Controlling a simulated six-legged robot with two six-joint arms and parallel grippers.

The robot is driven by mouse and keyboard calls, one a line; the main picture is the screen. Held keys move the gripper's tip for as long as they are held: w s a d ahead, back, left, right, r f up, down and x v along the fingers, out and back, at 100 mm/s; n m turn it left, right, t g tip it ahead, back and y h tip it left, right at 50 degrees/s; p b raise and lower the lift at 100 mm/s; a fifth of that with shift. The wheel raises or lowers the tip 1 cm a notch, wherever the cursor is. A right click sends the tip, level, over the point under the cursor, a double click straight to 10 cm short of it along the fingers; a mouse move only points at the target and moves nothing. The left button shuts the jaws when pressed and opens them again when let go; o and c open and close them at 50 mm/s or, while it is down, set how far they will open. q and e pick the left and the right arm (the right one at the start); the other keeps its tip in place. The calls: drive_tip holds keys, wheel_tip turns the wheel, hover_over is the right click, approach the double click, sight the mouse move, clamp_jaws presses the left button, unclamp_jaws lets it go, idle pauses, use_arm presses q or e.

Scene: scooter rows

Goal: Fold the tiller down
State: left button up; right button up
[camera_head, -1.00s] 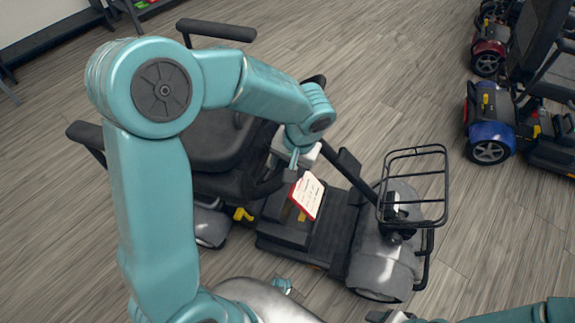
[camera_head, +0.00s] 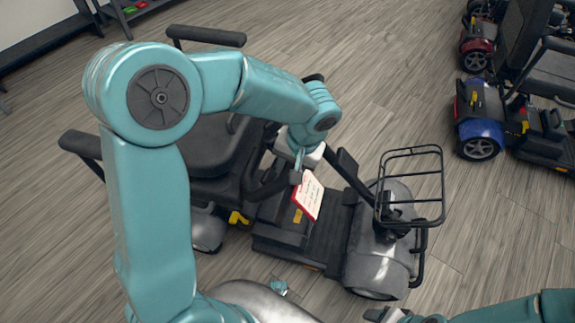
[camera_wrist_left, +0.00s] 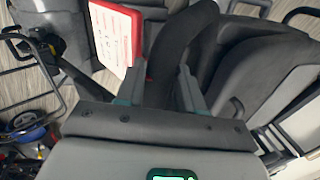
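The grey mobility scooter (camera_head: 383,262) stands on the floor with its tiller (camera_head: 345,172) tilted back toward the seat (camera_head: 215,145). The tiller has a dark curved handlebar (camera_head: 265,190), and a red-edged white card (camera_head: 309,195) hangs beside it. My left gripper (camera_head: 298,172) is at the handlebar. In the left wrist view its two fingers (camera_wrist_left: 160,88) stand on either side of the dark curved bar (camera_wrist_left: 172,50) and appear shut on it. The card (camera_wrist_left: 112,35) shows left of the bar. My right gripper (camera_head: 385,315) is at the bottom edge, its fingers mostly cut off.
A black wire basket (camera_head: 411,185) sits at the scooter's front. Armrests (camera_head: 206,37) flank the seat. Blue (camera_head: 480,135) and red (camera_head: 474,52) scooters stand at the right. A dark shelf (camera_head: 135,12) is at the back left. Wood floor is open between the scooters.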

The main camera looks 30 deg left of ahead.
use_arm(q)
drive_tip(key=shift+o, duration=1.2)
drive_tip(key=p+v, duration=0.3)
drive_tip(key=v, duration=1.3)
drive_tip(key=shift+w+d+r, duration=0.1)
